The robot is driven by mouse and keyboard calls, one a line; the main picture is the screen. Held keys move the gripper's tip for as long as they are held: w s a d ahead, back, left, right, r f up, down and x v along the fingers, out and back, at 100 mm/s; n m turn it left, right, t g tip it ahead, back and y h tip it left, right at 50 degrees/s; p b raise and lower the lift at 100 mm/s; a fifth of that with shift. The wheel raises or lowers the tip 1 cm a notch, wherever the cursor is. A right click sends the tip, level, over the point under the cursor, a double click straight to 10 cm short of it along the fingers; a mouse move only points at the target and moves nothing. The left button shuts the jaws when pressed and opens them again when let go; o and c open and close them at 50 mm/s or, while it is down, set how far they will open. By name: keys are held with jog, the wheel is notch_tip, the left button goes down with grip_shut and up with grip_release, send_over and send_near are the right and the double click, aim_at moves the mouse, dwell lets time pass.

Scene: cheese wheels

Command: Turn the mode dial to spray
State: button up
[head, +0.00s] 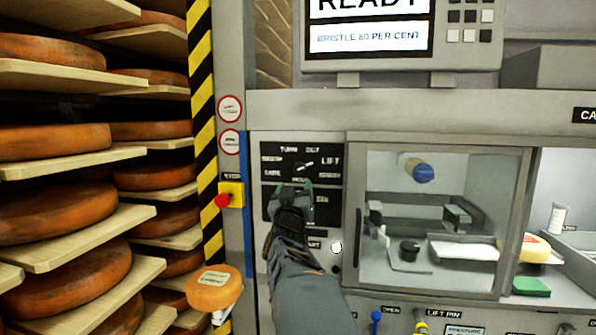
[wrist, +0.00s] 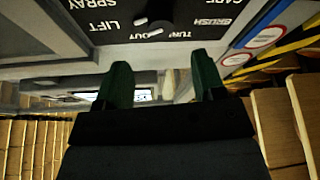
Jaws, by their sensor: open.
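The mode dial (head: 301,167) is a dark knob on a black panel, with labels around it that include LIFT and, at the lower right, what looks like SPRAY. Its white pointer slants right and slightly up, towards LIFT. My gripper (head: 293,188) is open and empty, its green fingertips just below the dial and partly covering the lower panel. In the wrist view the labels are upside down and the dial (wrist: 160,11) is cut by the top edge. The open fingertips (wrist: 163,76) stand apart below it, not around it. Their exact distance from the panel is unclear.
A red stop button (head: 222,201) on a yellow box is left of the panel. A glass-fronted chamber (head: 437,215) stands to the right. Shelves of cheese wheels (head: 52,142) fill the left side. A screen (head: 368,24) above reads READY and BRISTLE 80 PER CENT.

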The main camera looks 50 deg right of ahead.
aim_at(299, 170)
jog(key=p+x, duration=0.2)
jog(key=x, duration=0.6)
jog(key=shift+w+d, duration=0.2)
jog(key=shift+d, duration=0.05)
jog(key=shift+c, duration=0.2)
